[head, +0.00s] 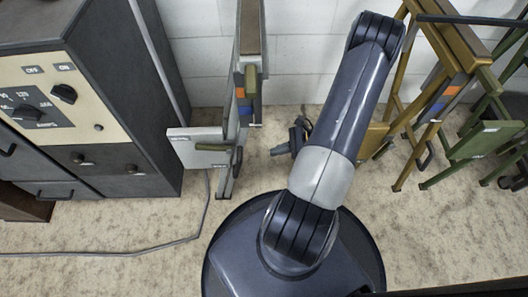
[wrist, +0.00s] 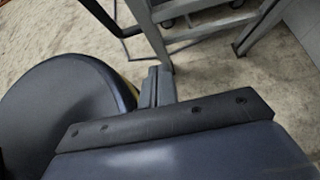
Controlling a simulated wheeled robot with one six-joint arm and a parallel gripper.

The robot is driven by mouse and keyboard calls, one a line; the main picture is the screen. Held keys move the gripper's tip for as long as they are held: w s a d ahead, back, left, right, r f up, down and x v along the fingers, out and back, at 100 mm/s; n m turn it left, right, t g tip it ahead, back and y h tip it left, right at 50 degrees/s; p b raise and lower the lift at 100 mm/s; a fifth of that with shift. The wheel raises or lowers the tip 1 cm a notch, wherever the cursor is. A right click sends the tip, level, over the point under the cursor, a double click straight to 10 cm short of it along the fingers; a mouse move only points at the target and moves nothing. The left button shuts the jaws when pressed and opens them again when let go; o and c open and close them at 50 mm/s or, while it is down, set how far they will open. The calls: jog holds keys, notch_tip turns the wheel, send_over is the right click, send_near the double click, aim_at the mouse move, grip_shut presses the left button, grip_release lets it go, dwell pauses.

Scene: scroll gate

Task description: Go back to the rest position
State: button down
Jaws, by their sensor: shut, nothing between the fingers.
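My gripper (wrist: 158,82) shows in the wrist view with its two dark fingers together and nothing between them. In the head view my gripper (head: 279,151) is small and partly hidden behind my arm, pointing left above the floor. A grey metal frame (head: 226,132) with orange and blue patches and a flat side plate stands left of it, with a visible gap between. In the wrist view a grey frame (wrist: 150,32) stands beyond the fingertips; I cannot tell whether they touch.
A dark cabinet (head: 150,150) with a cream knob panel stands at left. An ochre frame (head: 452,62) and a green frame (head: 482,140) stand at right, the ochre one close behind my arm. A cable (head: 120,253) crosses the floor at left. Bare floor (head: 110,225) lies before the cabinet.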

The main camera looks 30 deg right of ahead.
jog(key=v, duration=0.2)
jog(key=shift+s+d+r, duration=0.1)
jog(key=shift+s+d, duration=0.05)
jog(key=shift+d, duration=0.15)
jog(key=a+r+b+x, duration=0.1)
jog(key=r+b+x, duration=0.1)
jog(key=x, duration=1.1)
jog(key=shift+w+a+r, duration=0.2)
jog(key=shift+a+r, duration=0.05)
jog(key=shift+s+a, duration=0.1)
